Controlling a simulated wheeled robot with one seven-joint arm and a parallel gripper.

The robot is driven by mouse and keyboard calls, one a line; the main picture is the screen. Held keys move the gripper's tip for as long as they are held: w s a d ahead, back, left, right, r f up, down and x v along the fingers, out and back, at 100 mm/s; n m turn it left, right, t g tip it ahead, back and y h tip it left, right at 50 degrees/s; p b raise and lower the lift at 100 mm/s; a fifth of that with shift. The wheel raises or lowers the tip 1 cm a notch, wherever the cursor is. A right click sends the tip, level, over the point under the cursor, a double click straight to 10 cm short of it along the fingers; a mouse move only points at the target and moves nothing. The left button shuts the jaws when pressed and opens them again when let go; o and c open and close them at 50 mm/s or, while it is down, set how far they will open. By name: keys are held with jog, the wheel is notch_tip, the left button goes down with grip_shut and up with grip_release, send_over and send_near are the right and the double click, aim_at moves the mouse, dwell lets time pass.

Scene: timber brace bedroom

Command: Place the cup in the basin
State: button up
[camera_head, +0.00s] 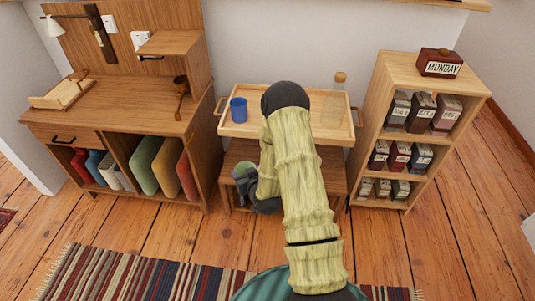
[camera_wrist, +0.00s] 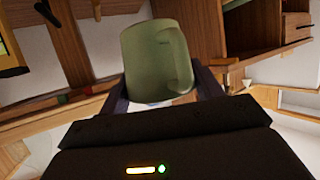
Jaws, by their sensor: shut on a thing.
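A green cup (camera_wrist: 155,58) is held between the two fingers of my gripper (camera_wrist: 163,88) in the wrist view. Its handle is on the right side of its body. In the head view the green cup (camera_head: 243,169) shows small at the end of my gripper (camera_head: 247,180), left of my arm and in front of the wooden tray's near edge. My gripper is shut on it. A blue cup (camera_head: 238,110) stands on the left part of the tray (camera_head: 223,128). I cannot make out a basin in either view; my arm hides part of the tray and the bench.
A corked glass bottle (camera_head: 334,100) stands at the tray's right. A low wooden bench (camera_head: 326,172) is below. A desk (camera_head: 110,105) with colored folders stands left. A shelf (camera_head: 397,75) with labeled boxes stands right. A striped rug (camera_head: 130,275) lies on the open floor in front.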

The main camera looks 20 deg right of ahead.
jog(key=a+f+p, duration=0.2)
jog(key=a, duration=0.3)
jog(key=s+r+p, duration=0.5)
jog(key=r+p, duration=0.4)
jog(key=p, duration=0.4)
jog(key=s+r+p, duration=0.5)
jog(key=r+p, duration=0.4)
jog(key=p, duration=0.5)
jog(key=shift+s+a, duration=0.2)
jog(key=shift+a, duration=0.1)
jog(key=shift+w, duration=0.1)
